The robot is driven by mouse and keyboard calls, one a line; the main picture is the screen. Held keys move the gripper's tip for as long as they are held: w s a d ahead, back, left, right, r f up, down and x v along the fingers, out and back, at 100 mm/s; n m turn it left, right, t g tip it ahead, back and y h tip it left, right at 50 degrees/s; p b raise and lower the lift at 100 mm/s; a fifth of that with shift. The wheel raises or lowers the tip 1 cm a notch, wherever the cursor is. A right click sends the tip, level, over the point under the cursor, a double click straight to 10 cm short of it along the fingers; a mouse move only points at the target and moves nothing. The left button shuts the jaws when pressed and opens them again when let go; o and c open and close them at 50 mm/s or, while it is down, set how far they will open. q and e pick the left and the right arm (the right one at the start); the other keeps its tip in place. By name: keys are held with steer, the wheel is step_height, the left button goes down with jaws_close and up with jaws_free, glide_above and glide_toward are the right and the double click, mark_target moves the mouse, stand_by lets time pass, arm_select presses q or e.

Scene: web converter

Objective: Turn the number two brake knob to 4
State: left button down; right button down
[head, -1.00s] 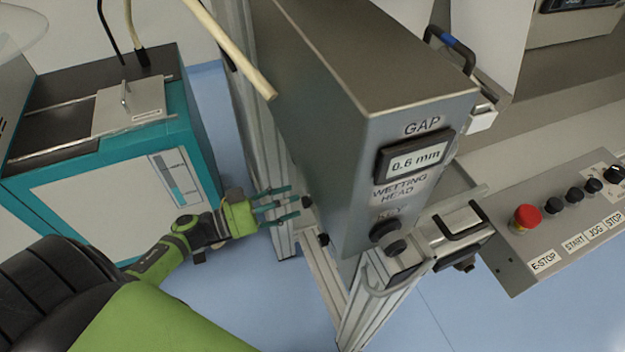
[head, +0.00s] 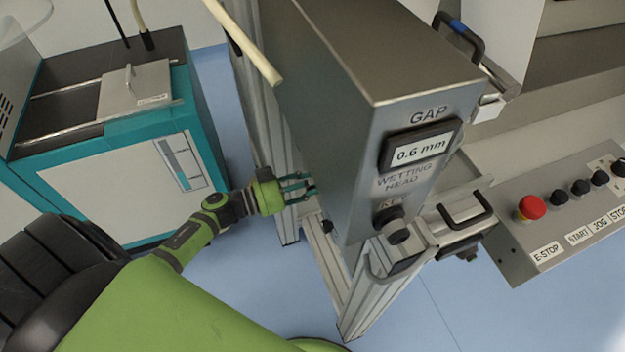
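My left gripper (head: 310,186) is at the left side of the grey wetting head box (head: 335,75). Its teal fingers reach to a spot low on that side, with a gap between them. A small dark knob seen there before is now hidden or lost among the fingertips. I cannot tell whether they touch it. Another small black knob (head: 327,226) shows just below and right of the gripper. No number two label or knob scale can be read, so I cannot tell which is the number two brake knob. My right gripper is not in view.
The box front has a gap display (head: 421,148) reading 0.6 mm and a key switch (head: 391,222). A teal and white machine (head: 110,195) stands at left. A control panel with a red E-stop (head: 530,208) is at right. Aluminium posts (head: 268,130) rise beside the box.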

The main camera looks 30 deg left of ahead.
arm_select(q)
steer(key=shift+w+r+m, duration=0.1)
steer(key=shift+r+m, duration=0.15)
steer(key=shift+m, duration=0.05)
steer(key=m+b, duration=0.2)
steer(key=m, duration=0.5)
steer(key=m+b, duration=0.2)
steer(key=m, duration=0.5)
steer(key=m+b, duration=0.2)
steer(key=m, duration=0.5)
steer(key=shift+s+d+f, duration=0.25)
steer(key=shift+f, duration=0.15)
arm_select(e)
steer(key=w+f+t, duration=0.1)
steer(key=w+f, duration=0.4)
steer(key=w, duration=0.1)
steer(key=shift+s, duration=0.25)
